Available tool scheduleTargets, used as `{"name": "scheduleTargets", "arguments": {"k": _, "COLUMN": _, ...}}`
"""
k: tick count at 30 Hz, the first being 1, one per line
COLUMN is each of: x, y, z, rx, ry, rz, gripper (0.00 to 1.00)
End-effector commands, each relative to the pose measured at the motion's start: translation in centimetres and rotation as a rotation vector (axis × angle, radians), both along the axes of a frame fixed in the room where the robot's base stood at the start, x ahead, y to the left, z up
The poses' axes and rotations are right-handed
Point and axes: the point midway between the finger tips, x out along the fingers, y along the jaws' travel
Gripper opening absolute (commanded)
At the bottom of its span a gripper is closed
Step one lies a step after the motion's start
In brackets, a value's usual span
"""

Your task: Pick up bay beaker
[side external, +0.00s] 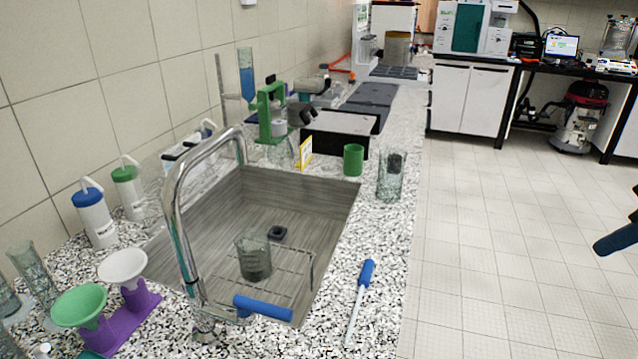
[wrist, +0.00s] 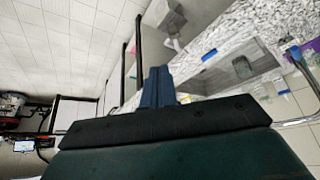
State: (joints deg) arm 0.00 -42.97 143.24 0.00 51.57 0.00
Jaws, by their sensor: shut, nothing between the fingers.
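A clear glass beaker (side external: 254,257) stands upright in the sink, on or beside the wire rack; I take it to be the beaker at the sink in the wrist view (wrist: 242,67). A taller glass beaker (side external: 391,177) stands on the counter at the sink's far right corner. I cannot tell which is the bay beaker. My gripper (side external: 603,247) shows only in part at the right edge of the side view, over the floor and well away from both beakers. In the wrist view its blue fingers (wrist: 158,85) are together and empty.
The sink (side external: 205,222) has a curved metal faucet (side external: 175,195) over its near side. A green cup (side external: 353,160) stands near the taller beaker. A blue-handled brush (side external: 361,300) lies on the right counter strip. Funnels in a purple stand (side external: 125,325) are at left.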

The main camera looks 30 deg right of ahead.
Motion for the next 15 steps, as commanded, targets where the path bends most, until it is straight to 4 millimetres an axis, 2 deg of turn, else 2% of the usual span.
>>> {"name": "scheduleTargets", "arguments": {"k": 8, "x": 0.0, "y": 0.0, "z": 0.0, "rx": 0.0, "ry": 0.0, "rz": 0.0, "gripper": 0.0}}
{"name": "scheduleTargets", "arguments": {"k": 15, "x": 0.0, "y": 0.0, "z": 0.0, "rx": 0.0, "ry": 0.0, "rz": 0.0, "gripper": 0.45}}
